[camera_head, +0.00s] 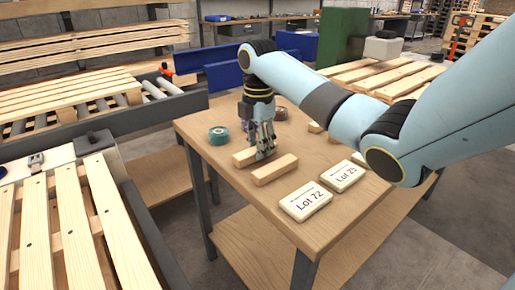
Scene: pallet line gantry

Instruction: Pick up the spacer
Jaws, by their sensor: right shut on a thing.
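A light wooden spacer (243,158) lies at the left part of the wooden table, partly hidden by my right gripper. My right gripper (264,155) comes down on it from above and is shut on it. The spacer appears to be at table height; I cannot tell whether it touches the top. A second, similar wooden block (275,169) lies just in front of it, apart from the gripper. My left gripper is not in view.
My right arm hides part of the table's right side. Slatted pallets (75,235) stand at left.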

